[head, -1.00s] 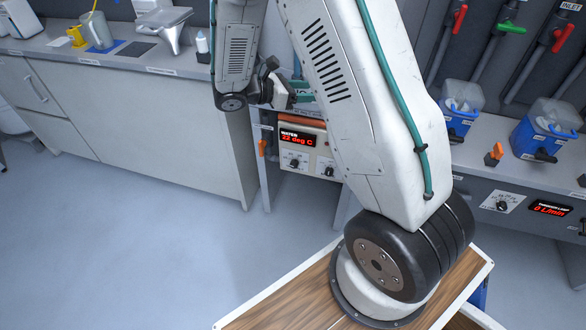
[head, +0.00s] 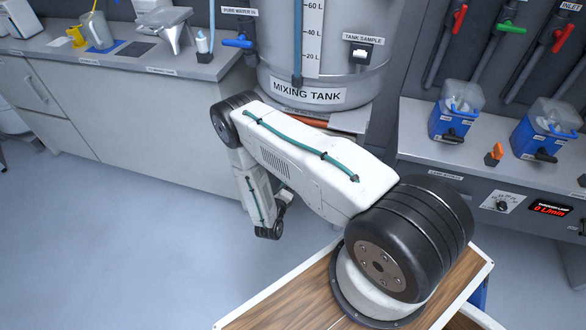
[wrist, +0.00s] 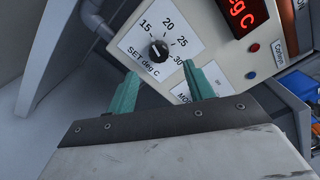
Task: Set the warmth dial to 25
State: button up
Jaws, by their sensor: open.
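The warmth dial (wrist: 159,50) is a small black knob on a white label marked 15, 20, 25, 30 and "SET deg C", in the upper middle of the wrist view. Its pale pointer mark seems to face up-left, between 15 and 20, but is too small to read surely. My gripper (wrist: 160,72) has two green fingers spread apart, empty, just below the dial in the picture, one to each side of it. No contact with the knob shows. In the head view my arm hides the dial, and the gripper's fingers cannot be made out.
A red digital display (wrist: 240,14), cut off to "g C", sits right of the dial. A red button (wrist: 253,47) and a blue button (wrist: 251,75) are beside it. The mixing tank (head: 310,95) stands above the panel. The floor (head: 130,240) at left is clear.

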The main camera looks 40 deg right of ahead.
jog(key=x, duration=0.7)
jog(key=shift+w+d, duration=0.15)
jog(key=shift+d, duration=0.15)
jog(key=shift+f, duration=0.15)
jog(key=c, duration=1)
